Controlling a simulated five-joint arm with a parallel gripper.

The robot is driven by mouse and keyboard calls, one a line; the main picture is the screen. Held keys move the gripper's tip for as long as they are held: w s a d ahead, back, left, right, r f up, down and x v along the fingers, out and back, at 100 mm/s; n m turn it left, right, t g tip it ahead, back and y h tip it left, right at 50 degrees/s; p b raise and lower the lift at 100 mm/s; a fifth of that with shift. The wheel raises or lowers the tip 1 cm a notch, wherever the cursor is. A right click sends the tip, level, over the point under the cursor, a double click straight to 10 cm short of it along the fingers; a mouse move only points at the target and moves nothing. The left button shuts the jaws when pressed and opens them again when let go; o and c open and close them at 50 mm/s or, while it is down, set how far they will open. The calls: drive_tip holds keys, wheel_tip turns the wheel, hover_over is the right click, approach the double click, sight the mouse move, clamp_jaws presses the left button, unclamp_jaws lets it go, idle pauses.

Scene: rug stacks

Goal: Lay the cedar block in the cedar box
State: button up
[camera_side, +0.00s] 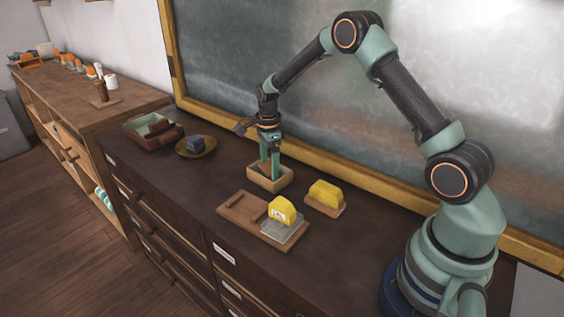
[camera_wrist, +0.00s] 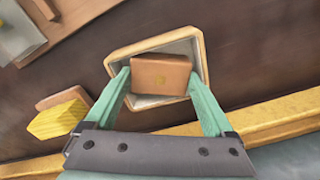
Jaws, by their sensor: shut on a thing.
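The cedar block (camera_wrist: 160,76) is a reddish-brown block held between the two green fingers of my gripper (camera_wrist: 161,80). In the wrist view it lies within the outline of the cedar box (camera_wrist: 187,35), an open box with a pale wooden rim. In the side view the box (camera_side: 281,182) stands on the dark cabinet top, and my gripper (camera_side: 270,160) points down into it. The block is mostly hidden there by the fingers and the box wall. I cannot tell whether the block touches the box floor.
A yellow block on a wooden base (camera_side: 326,195) stands close to the right of the box. A wooden board (camera_side: 237,207) with another yellow block (camera_side: 282,210) lies in front. A round dish (camera_side: 210,148) with a dark block and a tray (camera_side: 132,133) stand to the left. The framed board rises behind.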

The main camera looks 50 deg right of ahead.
sight(270, 168)
drive_tip(key=o, duration=1.1)
drive_tip(key=shift+f, duration=0.15)
wheel_tip(270, 168, up, 12)
drive_tip(key=r, duration=0.1)
drive_tip(key=s+a+r+n+t, duration=0.3)
drive_tip(key=s+a+r+n, duration=0.3)
drive_tip(key=s+r+n, duration=0.3)
drive_tip(key=shift+s+a+r+n+t, duration=0.15)
drive_tip(key=shift+s+a+n+t, duration=0.45)
drive_tip(key=shift+s+n, duration=1.5)
drive_tip(key=shift+s+a+r+n+t, duration=0.1)
drive_tip(key=shift+s+a+n+t, duration=0.15)
drive_tip(key=shift+s+a+n, duration=1.3)
drive_tip(key=shift+s+a+r+n+t, duration=0.15)
drive_tip(key=shift+s+n+t, duration=0.3)
drive_tip(key=shift+s+n, duration=2.25)
drive_tip(key=shift+w+n, duration=0.75)
